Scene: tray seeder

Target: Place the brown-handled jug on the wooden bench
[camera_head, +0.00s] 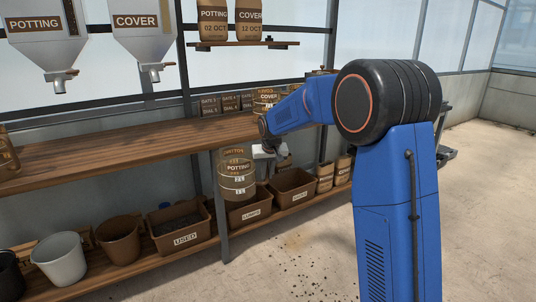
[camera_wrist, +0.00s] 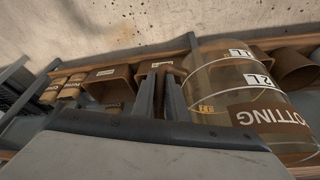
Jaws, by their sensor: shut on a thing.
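The brown-handled jug (camera_head: 237,178) is clear, with bands and a label that reads POTTING. My gripper (camera_head: 262,153) is at its right side in the head view, partly hidden by my arm. In the wrist view my gripper (camera_wrist: 162,85) is shut on the jug's brown handle, and the jug (camera_wrist: 235,75) fills the right side. The jug looks upright in the head view, in front of the lower shelf and just below the bench's front edge. The wooden bench (camera_head: 110,150) runs along the wall with much bare top.
Another jug (camera_head: 264,101), labelled COVER, stands at the bench's right end beside several small seed boxes (camera_head: 228,102). The lower shelf holds a USED bin (camera_head: 180,238), a LUMPS bin (camera_head: 248,213), a white bucket (camera_head: 60,260) and a brown pot (camera_head: 119,240). Two hoppers (camera_head: 150,40) hang above the bench.

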